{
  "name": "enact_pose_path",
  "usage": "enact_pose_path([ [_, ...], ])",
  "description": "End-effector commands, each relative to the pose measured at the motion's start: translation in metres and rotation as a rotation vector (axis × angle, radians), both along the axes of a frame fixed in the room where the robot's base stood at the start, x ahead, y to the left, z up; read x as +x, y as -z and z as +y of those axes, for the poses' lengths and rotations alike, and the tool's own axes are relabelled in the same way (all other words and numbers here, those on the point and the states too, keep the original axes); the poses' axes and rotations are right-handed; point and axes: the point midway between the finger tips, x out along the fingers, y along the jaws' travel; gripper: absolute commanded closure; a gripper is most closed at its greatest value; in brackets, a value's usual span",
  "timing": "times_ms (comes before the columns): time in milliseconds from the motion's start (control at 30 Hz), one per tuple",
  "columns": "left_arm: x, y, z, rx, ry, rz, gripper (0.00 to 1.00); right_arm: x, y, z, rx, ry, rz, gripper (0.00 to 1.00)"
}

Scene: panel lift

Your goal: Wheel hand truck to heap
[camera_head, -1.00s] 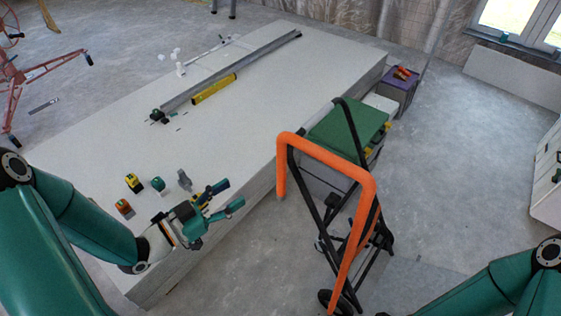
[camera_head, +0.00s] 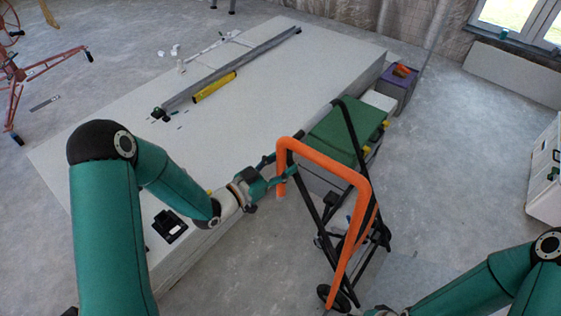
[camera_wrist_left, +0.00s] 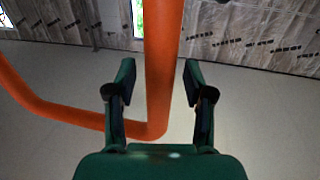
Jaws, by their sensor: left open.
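The hand truck (camera_head: 352,238) stands upright on the floor beside the heap, with an orange tube handle (camera_head: 333,166), a black frame and wheels at its foot. The heap (camera_head: 292,72) is a large stack of pale panels. My left gripper (camera_head: 283,170) is open at the left end of the orange handle. In the left wrist view the orange tube (camera_wrist_left: 160,70) runs between the two open fingers, and both fingers look apart from it. Of my right arm only green links show at the lower right; its gripper is out of view.
A yellow level (camera_head: 214,87) and a long metal profile lie on the heap. A green-lidded box (camera_head: 338,136) and a purple crate (camera_head: 397,84) stand along its right side. A red stand (camera_head: 30,80) is at the far left. The floor right of the hand truck is open.

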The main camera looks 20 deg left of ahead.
Motion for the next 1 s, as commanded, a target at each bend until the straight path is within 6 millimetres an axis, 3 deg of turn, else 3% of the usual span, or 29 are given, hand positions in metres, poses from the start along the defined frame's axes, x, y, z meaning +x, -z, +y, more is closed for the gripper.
enact_pose_path([
  [267,0.0009,0.0002,-0.0004,-0.001,-0.001,0.001,0.47,0.0,-0.0001,0.0,0.0,0.0,0.0,0.45],
  [500,0.0007,0.0,-0.0001,-0.001,-0.001,0.001,0.87,0.0,-0.0001,0.0,0.0,0.0,0.0,0.45],
  [600,0.0007,0.0,0.0002,-0.001,-0.001,0.001,1.0,0.0,-0.0001,0.0,0.0,0.0,0.0,0.45],
  [1000,0.0024,0.0008,-0.0015,-0.001,-0.005,-0.001,1.0,0.0001,0.0028,0.0001,0.0,0.0,0.0,0.45],
])
